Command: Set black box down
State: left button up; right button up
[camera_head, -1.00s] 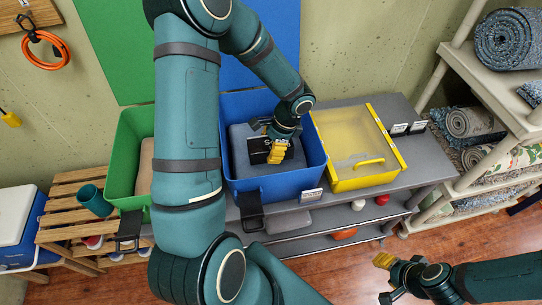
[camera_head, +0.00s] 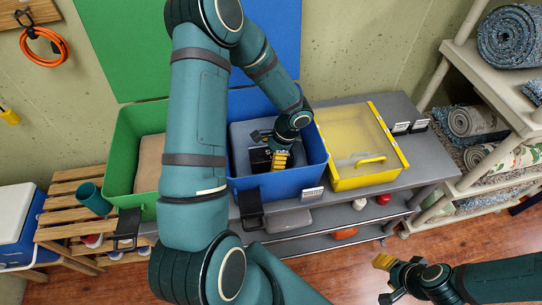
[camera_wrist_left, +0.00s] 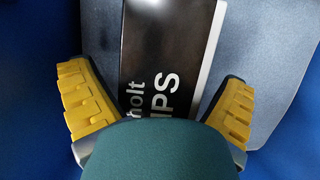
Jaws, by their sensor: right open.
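The black box (camera_head: 260,160) lies inside the blue bin (camera_head: 312,178), on a grey-blue surface in it. My left gripper (camera_head: 281,158) is down in the bin over the box and partly covers it. In the left wrist view the black box (camera_wrist_left: 165,60) shows white lettering and a white edge strip. The yellow fingers of my left gripper (camera_wrist_left: 160,105) stand wide apart on either side of it, with gaps showing beside the box. My right gripper (camera_head: 386,279) is open and empty, over the floor at the lower right.
A green bin (camera_head: 122,165) stands left of the blue bin, and a yellow-rimmed lidded box (camera_head: 365,180) stands right of it on the grey shelf (camera_head: 425,165). A rack with rolled rugs (camera_head: 510,40) is at the right. A slatted wooden bench (camera_head: 60,215) is at the left.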

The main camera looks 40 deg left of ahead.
pick_arm(q)
jog(key=shift+r, duration=0.1)
jog(key=shift+w+r, duration=0.1)
jog(key=shift+r, duration=0.15)
jog(key=p+v, duration=0.1)
jog(key=v, duration=1)
jog(key=shift+d+r+p, duration=0.1)
jog(key=shift+r+p, duration=0.2)
jog(key=shift+p, duration=0.1)
